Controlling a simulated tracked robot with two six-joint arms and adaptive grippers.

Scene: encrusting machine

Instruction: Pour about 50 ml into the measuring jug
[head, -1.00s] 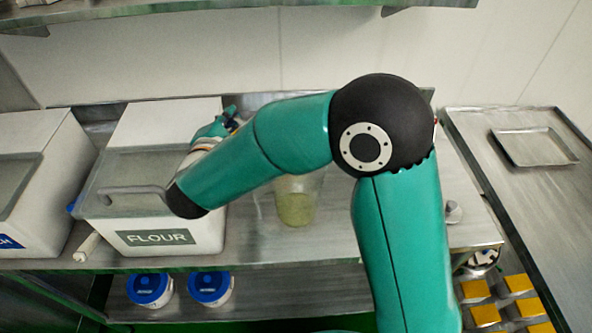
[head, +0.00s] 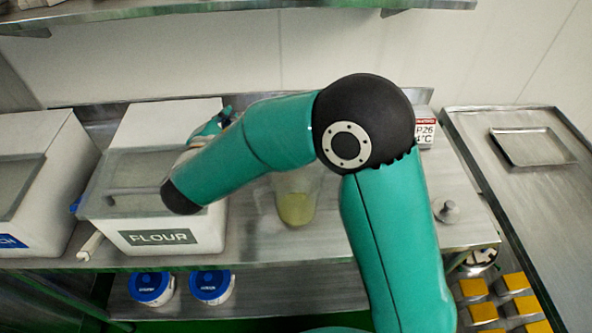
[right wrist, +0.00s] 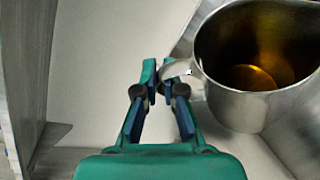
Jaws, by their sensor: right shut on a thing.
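The measuring jug (head: 297,190) is a clear vessel on the steel bench, partly behind my right arm in the head view. Yellowish liquid (head: 296,209) lies in its bottom; I cannot read any marks. My right gripper (right wrist: 163,76) is shut on the handle of a steel pitcher (right wrist: 245,108), seen in the right wrist view. Amber liquid (right wrist: 252,78) shows inside the pitcher. In the head view my right gripper (head: 224,118) is small beyond my forearm, and the pitcher is hidden there. My left gripper is out of view.
The white flour bin (head: 150,236) with a clear lid stands left of the jug, with another bin (head: 30,225) farther left. A small metal weight-like knob (head: 447,211) sits right of my arm. A flat tray (head: 533,147) lies on the right bench. Blue-lidded tubs (head: 210,287) stand below.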

